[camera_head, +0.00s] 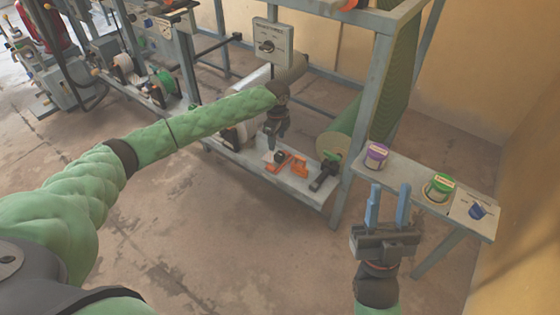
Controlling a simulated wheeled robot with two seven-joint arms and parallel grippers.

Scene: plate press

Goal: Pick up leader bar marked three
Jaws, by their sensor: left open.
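My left arm reaches across to the low grey shelf (308,187) of the machine frame. My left gripper (272,146) points down above orange pieces on this shelf and is open. An orange piece (278,166) with a dark part lies just below it, and a second orange piece (300,168) lies to its right. I cannot tell whether the gripper touches them. No mark "three" is legible, so I cannot tell which thing is the leader bar. My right gripper (388,190) is in the right foreground, its two blue fingers upright, apart and empty.
A side table carries a purple-topped can (376,156), a green can (438,187) and a blue knob (477,211). The floor in front is clear.

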